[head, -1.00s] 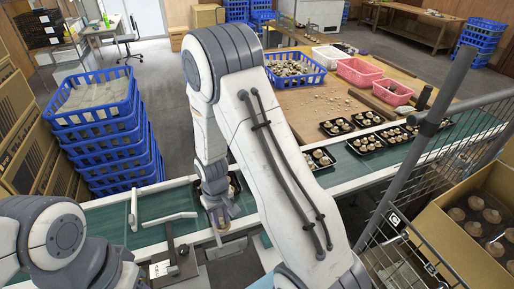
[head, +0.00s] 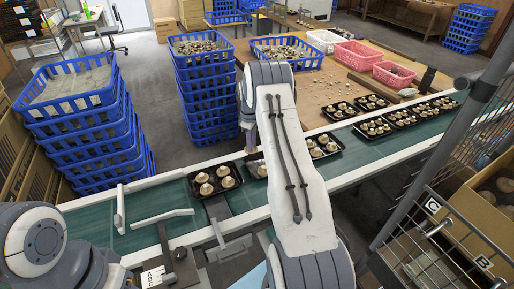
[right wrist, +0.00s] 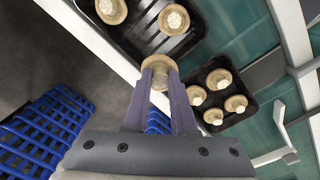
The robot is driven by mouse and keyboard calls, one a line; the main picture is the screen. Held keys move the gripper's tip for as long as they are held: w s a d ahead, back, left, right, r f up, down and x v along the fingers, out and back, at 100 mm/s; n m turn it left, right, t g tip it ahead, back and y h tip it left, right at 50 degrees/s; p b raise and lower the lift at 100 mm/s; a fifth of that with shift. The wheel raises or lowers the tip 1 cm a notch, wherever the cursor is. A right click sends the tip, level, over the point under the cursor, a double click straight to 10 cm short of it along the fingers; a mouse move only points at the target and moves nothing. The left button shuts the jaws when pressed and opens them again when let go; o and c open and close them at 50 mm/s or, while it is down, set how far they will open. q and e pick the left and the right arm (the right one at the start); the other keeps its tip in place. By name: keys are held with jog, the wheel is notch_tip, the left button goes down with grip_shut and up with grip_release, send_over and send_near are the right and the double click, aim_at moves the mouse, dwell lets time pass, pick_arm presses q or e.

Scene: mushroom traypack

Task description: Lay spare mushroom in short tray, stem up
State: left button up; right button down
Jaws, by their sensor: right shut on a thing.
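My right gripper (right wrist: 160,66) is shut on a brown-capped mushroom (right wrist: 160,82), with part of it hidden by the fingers. In the right wrist view they hang beside a black tray (right wrist: 142,38) with two mushrooms, stems up, in sight and a bare ribbed part. That tray's far part is cut off by the frame edge. In the head view my right arm hides most of the right gripper (head: 252,145). A fuller black tray (head: 228,198) with several mushrooms lies left of it on the belt; it also shows in the right wrist view (right wrist: 262,82). My left gripper is out of frame.
The green belt (head: 180,232) carries more filled trays (head: 340,133) to the right. Blue crate stacks (head: 210,110) stand behind it. White guide bars (head: 163,217) lie across the left belt. A wire rack (head: 410,270) and a cardboard box (head: 470,215) stand at right.

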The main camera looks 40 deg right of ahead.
jog(key=shift+n, duration=0.3)
jog(key=shift+d+f+b, duration=0.5)
jog(key=shift+f+b, duration=0.2)
jog(key=shift+f, duration=0.25)
jog(key=shift+d+f+b, duration=0.5)
jog(key=shift+f+b, duration=0.25)
jog(key=shift+f, duration=0.25)
jog(key=shift+d+f+b, duration=0.5)
jog(key=shift+f+b, duration=0.2)
jog(key=shift+f, duration=0.25)
jog(key=shift+f+b, duration=0.4)
jog(key=shift+f, duration=0.5)
jog(key=shift+f, duration=0.25)
jog(key=c, duration=0.7)
grip_release()
jog(key=shift+o, duration=0.2)
